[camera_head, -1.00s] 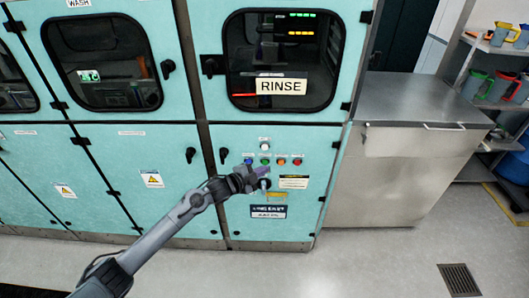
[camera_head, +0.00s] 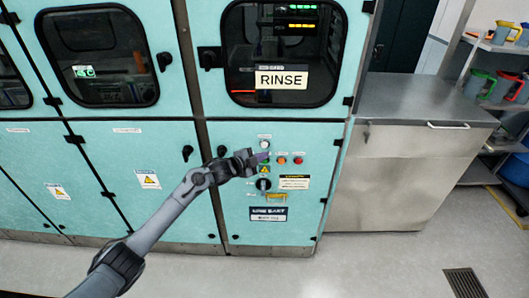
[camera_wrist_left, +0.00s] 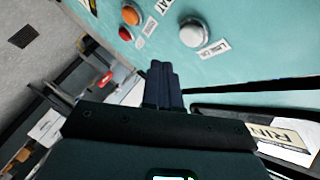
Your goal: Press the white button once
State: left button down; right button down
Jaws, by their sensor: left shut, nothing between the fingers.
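The white button (camera_head: 264,143) sits at the top of the button group on the teal panel below the RINSE window. In the left wrist view the round white button (camera_wrist_left: 193,34) shows clear in its grey ring, above and to the right of the fingertips. My left gripper (camera_head: 262,157) is shut and empty. Its tips are just below the white button in the head view. In the left wrist view the shut fingers (camera_wrist_left: 163,82) appear apart from the button. The gripper hides the lower-left part of the button group. My right gripper is not in view.
An orange button (camera_head: 281,160) and a red button (camera_head: 298,160) lie just right of the fingertips. A black rotary knob (camera_head: 263,184) is below. A black door latch (camera_head: 210,58) juts out at upper left. A steel cabinet (camera_head: 385,180) stands at right.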

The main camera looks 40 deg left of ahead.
aim_at(265, 144)
pick_arm(q)
jog(key=shift+w+a+b, duration=0.65)
jog(key=shift+w+a, duration=0.1)
jog(key=shift+w, duration=0.25)
dwell(0.8)
dwell(0.6)
jog(key=shift+w+a, duration=0.15)
jog(key=shift+w+a, duration=0.1)
jog(key=shift+w, duration=0.1)
jog(key=shift+b, duration=0.3)
